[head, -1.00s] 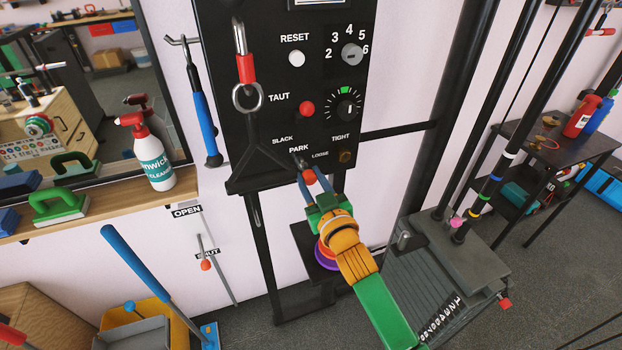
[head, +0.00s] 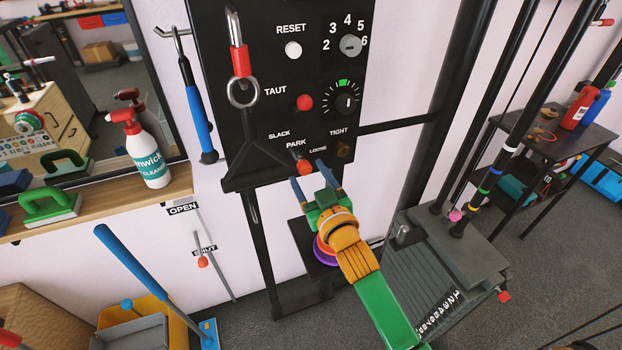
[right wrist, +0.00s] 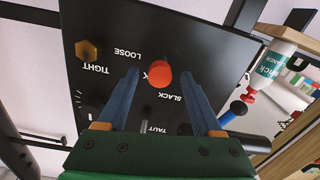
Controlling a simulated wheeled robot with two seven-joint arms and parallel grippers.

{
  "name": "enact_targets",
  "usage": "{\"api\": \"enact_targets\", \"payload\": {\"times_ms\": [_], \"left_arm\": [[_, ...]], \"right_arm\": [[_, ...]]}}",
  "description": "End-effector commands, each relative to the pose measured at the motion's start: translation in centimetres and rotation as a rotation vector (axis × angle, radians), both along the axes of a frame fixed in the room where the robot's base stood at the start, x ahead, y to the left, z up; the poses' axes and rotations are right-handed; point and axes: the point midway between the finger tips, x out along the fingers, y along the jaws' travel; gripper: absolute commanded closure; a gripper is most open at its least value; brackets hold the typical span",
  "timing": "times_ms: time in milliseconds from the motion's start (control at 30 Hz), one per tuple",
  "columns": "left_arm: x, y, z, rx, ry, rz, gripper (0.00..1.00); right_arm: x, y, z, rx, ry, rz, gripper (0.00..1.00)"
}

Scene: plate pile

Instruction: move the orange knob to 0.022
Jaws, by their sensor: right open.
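The orange knob (head: 304,167) is a round orange-red ball on a short lever below the PARK label, low on the black panel (head: 240,140). It also shows in the right wrist view (right wrist: 158,77), between the lines of my two blue fingers. My right gripper (head: 307,172) is open just in front of the knob, one finger to each side with gaps in the wrist view. I cannot tell exactly how far the fingertips reach around it. The labels SLACK, PARK, LOOSE and TIGHT surround the lever; no finer scale is readable. My left gripper is not in view.
A red button (head: 305,102) and a black dial (head: 346,103) sit above the knob, and a brass hex knob (head: 343,150) to its right. A grey weight stack (head: 445,265) stands at lower right.

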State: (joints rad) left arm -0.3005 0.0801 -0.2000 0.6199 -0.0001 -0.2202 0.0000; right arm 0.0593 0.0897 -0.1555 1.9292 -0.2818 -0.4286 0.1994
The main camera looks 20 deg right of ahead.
Motion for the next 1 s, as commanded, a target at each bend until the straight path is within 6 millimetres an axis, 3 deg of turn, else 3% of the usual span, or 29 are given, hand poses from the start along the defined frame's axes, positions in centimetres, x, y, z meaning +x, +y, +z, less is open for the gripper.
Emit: {"api": "enact_targets", "payload": {"times_ms": [100, 267, 733, 767, 867, 933, 1000], "left_arm": [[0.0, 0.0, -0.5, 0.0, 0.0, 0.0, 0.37], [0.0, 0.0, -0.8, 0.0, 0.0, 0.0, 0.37], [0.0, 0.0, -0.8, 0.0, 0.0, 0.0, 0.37], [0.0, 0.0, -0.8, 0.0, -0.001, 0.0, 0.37], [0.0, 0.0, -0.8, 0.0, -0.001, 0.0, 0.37], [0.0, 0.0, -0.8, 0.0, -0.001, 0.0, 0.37], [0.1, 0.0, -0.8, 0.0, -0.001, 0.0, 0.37]], "right_arm": [[-2.3, -0.1, -0.2, 0.0, 0.0, 0.001, 0.33], [-4.3, -0.1, -0.1, 0.0, 0.0, 0.0, 0.33], [-4.5, -0.1, -0.5, -0.001, 0.01, 0.0, 0.33], [-4.4, -0.1, -1.2, -0.002, 0.028, 0.002, 0.33], [-4.3, 0.1, -7.4, -0.014, 0.171, 0.013, 0.33], [-5.4, 0.2, -14.5, -0.025, 0.334, 0.023, 0.33], [-7.8, 0.2, -21.7, -0.034, 0.506, 0.034, 0.33]]}}
